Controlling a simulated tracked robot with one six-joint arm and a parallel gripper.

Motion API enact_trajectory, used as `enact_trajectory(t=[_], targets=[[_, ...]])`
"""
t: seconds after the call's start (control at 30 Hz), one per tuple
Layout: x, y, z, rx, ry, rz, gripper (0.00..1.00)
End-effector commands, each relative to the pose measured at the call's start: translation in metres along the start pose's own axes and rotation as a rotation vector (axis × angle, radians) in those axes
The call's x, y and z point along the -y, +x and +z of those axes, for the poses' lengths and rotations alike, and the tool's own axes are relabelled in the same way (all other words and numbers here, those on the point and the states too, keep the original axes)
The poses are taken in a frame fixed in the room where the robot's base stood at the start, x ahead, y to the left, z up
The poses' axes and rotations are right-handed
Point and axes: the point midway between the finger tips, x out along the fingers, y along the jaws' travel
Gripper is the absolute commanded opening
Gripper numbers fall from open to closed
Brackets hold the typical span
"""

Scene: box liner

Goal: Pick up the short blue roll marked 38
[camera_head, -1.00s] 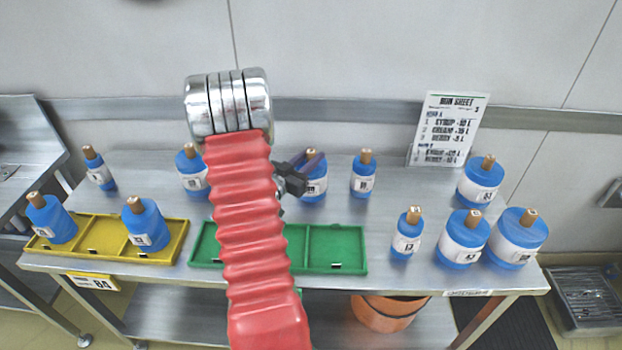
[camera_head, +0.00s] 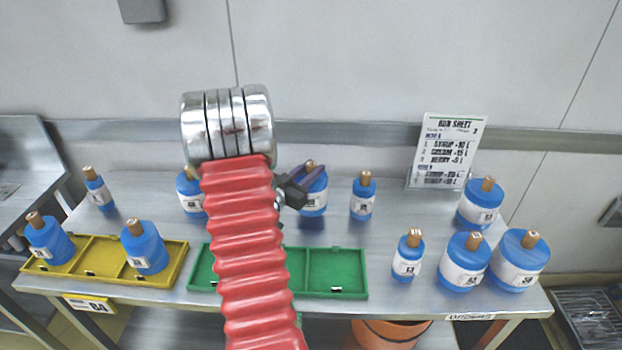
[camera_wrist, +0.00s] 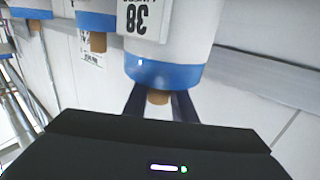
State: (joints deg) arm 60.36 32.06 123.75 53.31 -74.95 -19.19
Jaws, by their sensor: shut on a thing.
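The short blue roll marked 38 (camera_wrist: 165,70) fills the top middle of the wrist view, its white label upside down. It also shows in the head view (camera_head: 314,203), near the back of the table, partly behind my gripper. My gripper (camera_head: 302,176) is shut on the roll's brown core; in the wrist view the dark fingers (camera_wrist: 159,101) stand on either side of that core. The roll looks upright. A dark patch on the table under it suggests a small gap, but I cannot tell its height.
Other blue rolls stand close by, one at the right (camera_head: 362,200) and one at the left (camera_head: 188,193). Several more stand at the right front. A green tray (camera_head: 340,291) is empty where visible; a yellow tray (camera_head: 100,275) holds two rolls. A run sheet (camera_head: 447,150) stands behind.

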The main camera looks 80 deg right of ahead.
Motion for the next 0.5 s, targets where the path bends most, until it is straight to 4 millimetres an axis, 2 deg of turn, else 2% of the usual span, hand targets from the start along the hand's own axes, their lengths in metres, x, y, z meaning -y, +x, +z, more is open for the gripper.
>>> enact_trajectory(t=[0.03,0.2,0.5], targets=[[0.0,0.0,-0.011,-0.007,0.006,0.0,0.0],[0.001,0.0,-0.035,-0.007,0.005,0.0,0.0],[0.0,0.0,-0.063,-0.006,0.003,0.0,0.0]])
